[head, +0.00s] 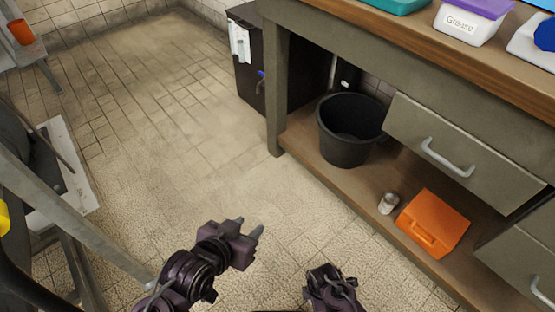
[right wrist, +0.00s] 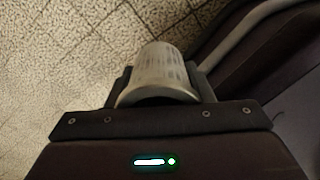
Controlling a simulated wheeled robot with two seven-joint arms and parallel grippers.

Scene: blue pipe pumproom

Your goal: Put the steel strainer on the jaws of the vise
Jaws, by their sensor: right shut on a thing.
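The steel strainer (right wrist: 162,72) is a pale metal cylinder with slots in its side, seen in the right wrist view. It sits between the two dark fingers of my right gripper (right wrist: 161,88), which is shut on it. In the head view only part of my right arm shows at the bottom, and I cannot make out the strainer there. My left gripper (head: 251,229) is over the tiled floor with its two grey fingertips apart and nothing between them. The vise is not in view.
A workbench at the right has a lower shelf with a black bucket (head: 350,130), a small can (head: 388,203) and an orange case (head: 432,222). A drawer (head: 465,150) is above. On top is a white tub marked Grease (head: 465,27). A dark cabinet (head: 247,60) stands behind. The middle floor is clear.

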